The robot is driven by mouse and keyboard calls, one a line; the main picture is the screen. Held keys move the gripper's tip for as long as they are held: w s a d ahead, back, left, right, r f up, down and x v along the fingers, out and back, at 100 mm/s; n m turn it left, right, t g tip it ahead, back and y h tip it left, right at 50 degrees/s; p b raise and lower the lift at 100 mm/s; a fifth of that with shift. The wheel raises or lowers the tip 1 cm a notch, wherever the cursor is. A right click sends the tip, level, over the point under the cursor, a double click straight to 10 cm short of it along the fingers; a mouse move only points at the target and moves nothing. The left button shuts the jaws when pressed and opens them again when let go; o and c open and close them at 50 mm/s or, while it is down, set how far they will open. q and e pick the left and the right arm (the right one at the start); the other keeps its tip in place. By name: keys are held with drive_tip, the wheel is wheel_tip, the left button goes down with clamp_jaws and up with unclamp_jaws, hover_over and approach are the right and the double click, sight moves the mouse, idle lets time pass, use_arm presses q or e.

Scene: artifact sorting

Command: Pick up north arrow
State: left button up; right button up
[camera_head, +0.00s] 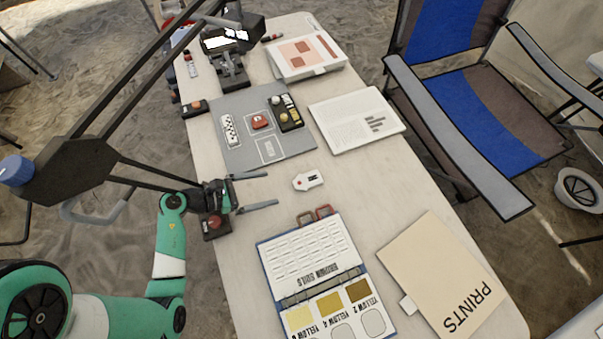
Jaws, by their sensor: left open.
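The north arrow appears to be the small white pointed piece (307,180) with black and red marks. It lies flat on the pale table, right of centre. My left gripper (272,188) comes in from the left with its two fingers spread. The fingertips are a short way left of the white piece and apart from it, with nothing seen between them. My right gripper is not in view.
A grey mat (230,108) with small finds lies beyond the gripper. An open soil chart binder (262,262) lies nearer, beside a PRINTS folder (440,270). A white sheet (345,115) lies to the right. A folding chair (470,110) stands beside the table.

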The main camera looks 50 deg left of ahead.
use_arm(q)
drive_tip(key=b, duration=0.2)
approach(305, 181)
drive_tip(key=shift+x, duration=1.1)
drive_tip(key=shift+w+f, duration=0.15)
drive_tip(key=shift+w, duration=0.2)
drive_tip(key=b+x, duration=0.3)
drive_tip(key=x, duration=0.1)
drive_tip(key=shift+d+f, duration=0.2)
drive_tip(key=shift+f, duration=0.1)
drive_tip(key=shift+w+d, duration=0.1)
drive_tip(key=shift+w, duration=0.4)
drive_tip(key=c, duration=1.3)
